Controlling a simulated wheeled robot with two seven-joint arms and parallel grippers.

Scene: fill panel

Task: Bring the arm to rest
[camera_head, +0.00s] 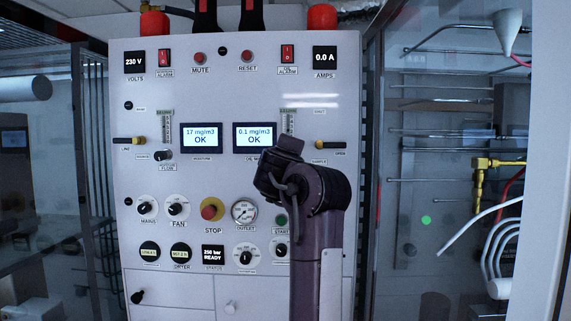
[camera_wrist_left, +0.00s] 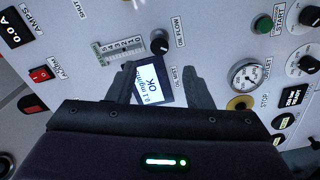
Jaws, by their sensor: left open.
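My left arm (camera_head: 318,230) rises from the bottom of the head view in front of the panel's right half. Its wrist (camera_head: 290,180) bends toward the panel and hides the gripper's fingers there. In the left wrist view my left gripper (camera_wrist_left: 160,70) is open, with its two dark fingers apart and nothing held between them. The small display reading 0.1 mg/m3 OK (camera_wrist_left: 154,84) shows between the fingers; it also appears in the head view (camera_head: 255,137). I cannot tell how far the fingertips are from the panel. My right gripper is in neither view.
The white control panel (camera_head: 230,90) stands straight ahead with switches, knobs, gauges and a red stop button (camera_head: 209,212). Small yellow-and-black valve handles (camera_head: 128,141) stick out at its sides. Brass fittings and a white hose (camera_head: 480,222) are at the right.

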